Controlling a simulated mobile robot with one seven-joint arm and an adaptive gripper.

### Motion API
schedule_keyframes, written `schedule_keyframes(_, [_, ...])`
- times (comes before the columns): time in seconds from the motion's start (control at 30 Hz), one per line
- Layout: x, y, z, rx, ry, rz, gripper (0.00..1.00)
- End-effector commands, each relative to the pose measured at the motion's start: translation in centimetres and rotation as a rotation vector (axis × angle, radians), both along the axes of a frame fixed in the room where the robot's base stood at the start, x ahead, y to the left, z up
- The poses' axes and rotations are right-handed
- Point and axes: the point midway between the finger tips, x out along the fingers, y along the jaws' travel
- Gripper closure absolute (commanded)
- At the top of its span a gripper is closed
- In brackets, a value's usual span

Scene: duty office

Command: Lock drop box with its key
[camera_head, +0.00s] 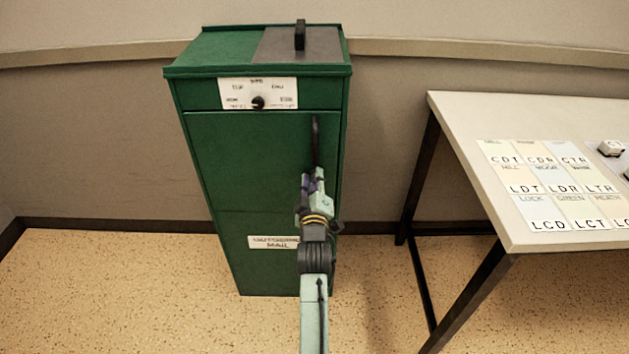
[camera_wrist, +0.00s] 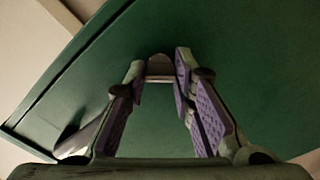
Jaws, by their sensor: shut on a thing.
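The green drop box (camera_head: 215,160) stands upright against the wall, its door closed. It fills much of the wrist view as a green surface (camera_wrist: 240,60). My gripper (camera_head: 313,178) is in front of the right side of the door, just below the dark vertical handle (camera_head: 315,140). In the wrist view my gripper (camera_wrist: 160,75) has its fingertips closed on a small greyish piece (camera_wrist: 160,68), which looks like the key's head. The piece is at or very near the door face. The rest of the key and any keyhole are hidden, so I cannot tell whether it is inserted.
A dial (camera_head: 257,102) on a white plate sits above the door, and a grey lid with a black handle (camera_head: 299,36) is on top. A table (camera_head: 460,115) with lettered cards (camera_head: 545,185) and small white items stands at the right. The floor at left is clear.

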Motion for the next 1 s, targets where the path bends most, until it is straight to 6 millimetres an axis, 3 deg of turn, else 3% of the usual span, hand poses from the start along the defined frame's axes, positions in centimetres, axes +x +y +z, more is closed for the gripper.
schedule_keyframes(0.5, [0.01,0.09,-0.05,-0.459,-0.001,0.001,1.0])
schedule_keyframes(1.0, [0.0,0.09,-0.1,-0.669,-0.001,0.001,1.0])
